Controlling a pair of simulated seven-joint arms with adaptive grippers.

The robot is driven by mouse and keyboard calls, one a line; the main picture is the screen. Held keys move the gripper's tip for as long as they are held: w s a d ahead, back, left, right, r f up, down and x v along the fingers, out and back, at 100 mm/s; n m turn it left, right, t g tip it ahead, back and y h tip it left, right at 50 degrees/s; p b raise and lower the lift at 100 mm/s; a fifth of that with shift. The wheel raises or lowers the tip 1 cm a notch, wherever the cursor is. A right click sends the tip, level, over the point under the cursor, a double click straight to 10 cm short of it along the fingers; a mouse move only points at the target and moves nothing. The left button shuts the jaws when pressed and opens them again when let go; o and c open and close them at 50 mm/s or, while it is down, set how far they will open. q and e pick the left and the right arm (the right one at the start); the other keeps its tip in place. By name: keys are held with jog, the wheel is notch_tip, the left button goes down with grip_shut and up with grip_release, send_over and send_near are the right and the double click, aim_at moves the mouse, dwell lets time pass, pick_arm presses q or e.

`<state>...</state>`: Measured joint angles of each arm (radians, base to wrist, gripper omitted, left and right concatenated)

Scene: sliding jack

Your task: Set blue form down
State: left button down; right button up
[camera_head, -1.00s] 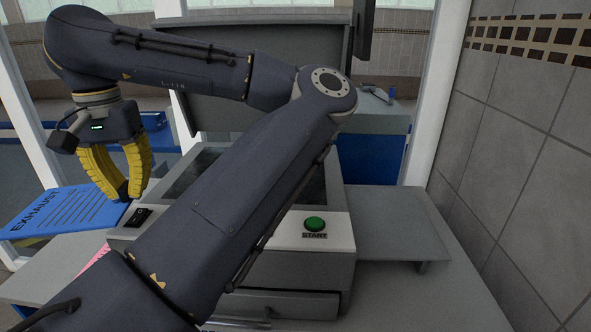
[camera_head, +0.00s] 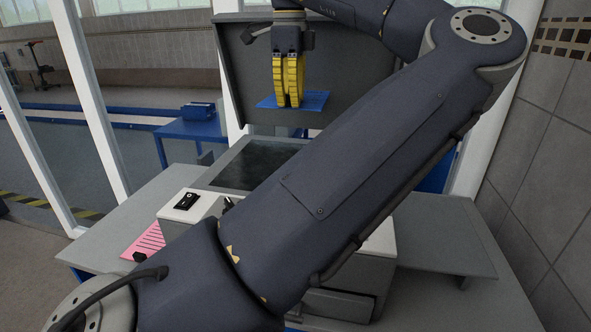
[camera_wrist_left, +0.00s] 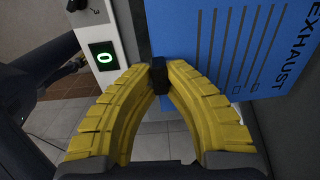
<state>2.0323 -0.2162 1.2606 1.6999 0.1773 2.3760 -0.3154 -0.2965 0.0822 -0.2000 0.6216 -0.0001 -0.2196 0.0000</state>
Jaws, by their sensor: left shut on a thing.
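The blue form (camera_head: 315,101), a flat plate with dark lettering, hangs in my left gripper (camera_head: 288,104) in the head view. It is above the dark recessed top (camera_head: 250,165) of the grey machine, with a gap visible below it. In the left wrist view, the form (camera_wrist_left: 225,45) reads EXHAUST and shows printed lines and small boxes. The yellow fingers of the left gripper (camera_wrist_left: 159,78) meet at a small black piece at the form's edge. My right gripper is not in view.
A pink form (camera_head: 143,241) with a black knob lies left of the machine. A white panel with a black switch (camera_head: 187,200) is at the machine's front left. A grey upright board (camera_head: 245,90) stands behind. My arm hides much of the machine's right side.

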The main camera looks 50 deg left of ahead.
pick_arm(q)
notch_tip(320, 180, down, 19)
jog(key=shift+f, duration=0.1)
jog(key=c, duration=1.5)
grip_release()
notch_tip(320, 180, up, 12)
jog(key=shift+s+d+r, duration=0.1)
